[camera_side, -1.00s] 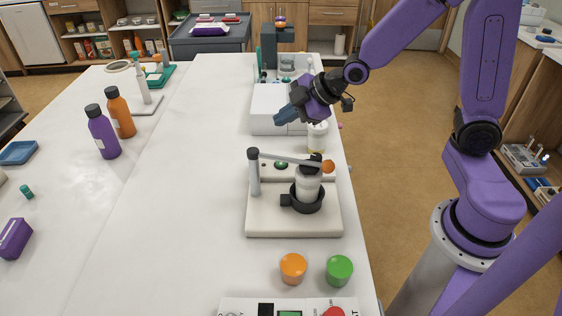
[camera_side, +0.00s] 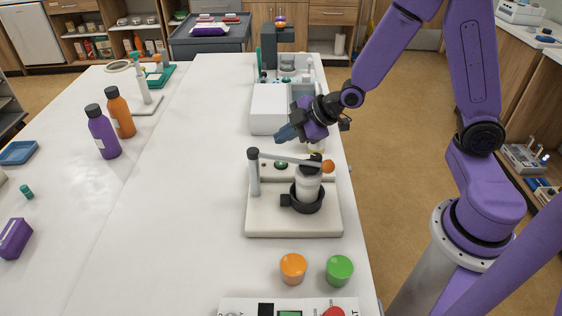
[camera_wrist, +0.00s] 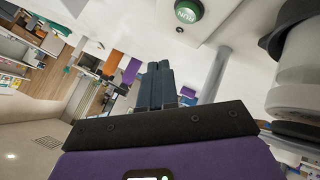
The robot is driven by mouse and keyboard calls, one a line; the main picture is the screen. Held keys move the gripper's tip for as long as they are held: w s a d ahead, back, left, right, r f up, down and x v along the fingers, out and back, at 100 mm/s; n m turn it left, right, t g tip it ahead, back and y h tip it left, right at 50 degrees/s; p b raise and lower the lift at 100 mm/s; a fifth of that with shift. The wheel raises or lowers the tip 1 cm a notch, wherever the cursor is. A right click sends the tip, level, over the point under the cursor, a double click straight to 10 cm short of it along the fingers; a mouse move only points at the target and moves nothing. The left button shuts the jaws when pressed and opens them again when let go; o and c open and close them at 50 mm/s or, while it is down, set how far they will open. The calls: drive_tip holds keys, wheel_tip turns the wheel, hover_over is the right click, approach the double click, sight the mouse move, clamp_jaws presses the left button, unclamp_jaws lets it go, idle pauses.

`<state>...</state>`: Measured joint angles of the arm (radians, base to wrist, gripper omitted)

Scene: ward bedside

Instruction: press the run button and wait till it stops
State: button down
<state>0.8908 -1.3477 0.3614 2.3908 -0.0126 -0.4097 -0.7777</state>
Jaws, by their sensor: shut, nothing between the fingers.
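The green run button (camera_side: 281,165) sits on the back part of a white device (camera_side: 262,218), next to a grey post (camera_side: 254,172). In the wrist view the button (camera_wrist: 188,11) shows at the top, with lettering that I cannot read for sure. My gripper (camera_side: 281,137) is shut and empty, above and behind the device. Its blue fingertips are apart from the button. In the wrist view the closed fingers (camera_wrist: 159,68) lie together, below the button in the picture.
A lever with an orange knob (camera_side: 328,167) reaches across the device above a white jar (camera_side: 308,183) in a black ring. A white box (camera_side: 270,108) stands behind. Orange (camera_side: 293,268) and green (camera_side: 339,270) caps lie in front.

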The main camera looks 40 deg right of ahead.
sight(281, 163)
drive_tip(key=shift+f, duration=2.25)
drive_tip(key=shift+f, duration=0.2)
drive_tip(key=shift+f, duration=0.25)
